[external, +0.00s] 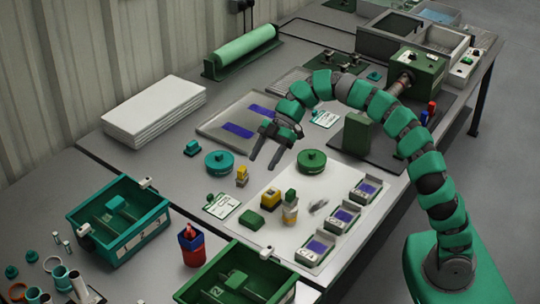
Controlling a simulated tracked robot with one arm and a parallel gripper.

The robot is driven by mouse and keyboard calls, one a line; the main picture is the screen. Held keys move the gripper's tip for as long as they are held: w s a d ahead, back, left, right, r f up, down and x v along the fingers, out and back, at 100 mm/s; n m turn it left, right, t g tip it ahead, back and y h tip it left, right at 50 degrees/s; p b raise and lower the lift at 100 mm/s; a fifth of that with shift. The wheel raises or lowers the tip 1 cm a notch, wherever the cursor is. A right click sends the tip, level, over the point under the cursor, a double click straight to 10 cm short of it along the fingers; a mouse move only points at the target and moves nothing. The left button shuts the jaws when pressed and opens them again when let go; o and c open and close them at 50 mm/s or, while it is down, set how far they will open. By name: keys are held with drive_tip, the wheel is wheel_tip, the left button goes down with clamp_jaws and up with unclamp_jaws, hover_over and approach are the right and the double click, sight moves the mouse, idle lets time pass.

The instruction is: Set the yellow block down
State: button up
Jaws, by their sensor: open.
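My gripper (264,164) is open and empty, its two fingers pointing down over the middle of the table. A yellow block with a dark lower part (270,198) sits on the white sheet (330,185), below the gripper in the picture and apart from it. A smaller yellow piece (242,175) stands on the grey table, just left of the fingertips; I cannot tell which of the two is the task's block. A pale, yellow-banded piece with a green top (290,213) stands right of the larger block.
A green block (250,218) and green disc (312,161) lie nearby, with a teal disc (219,162) to the left. Small trays with blue pads (343,217) line the right edge. Teal bin (140,240) and green bin (262,258) stand in front.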

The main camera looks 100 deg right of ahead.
drive_tip(key=w+a+r+m+t+h, duration=0.3)
drive_tip(key=a+r+h, duration=0.1)
drive_tip(key=a+r, duration=1.75)
drive_tip(key=s+a+r+m+t+h, duration=0.1)
drive_tip(key=s+a+r+m+t, duration=0.1)
drive_tip(key=s+a+r, duration=0.3)
drive_tip(key=s+a+r+m+t+h, duration=0.1)
drive_tip(key=s+a+r, duration=0.5)
drive_tip(key=r, duration=0.6)
drive_tip(key=shift+s+a+m+t+h, duration=0.15)
drive_tip(key=shift+a+m+t+h, duration=0.15)
drive_tip(key=shift+a+m+t, duration=0.7)
drive_tip(key=shift+a, duration=0.2)
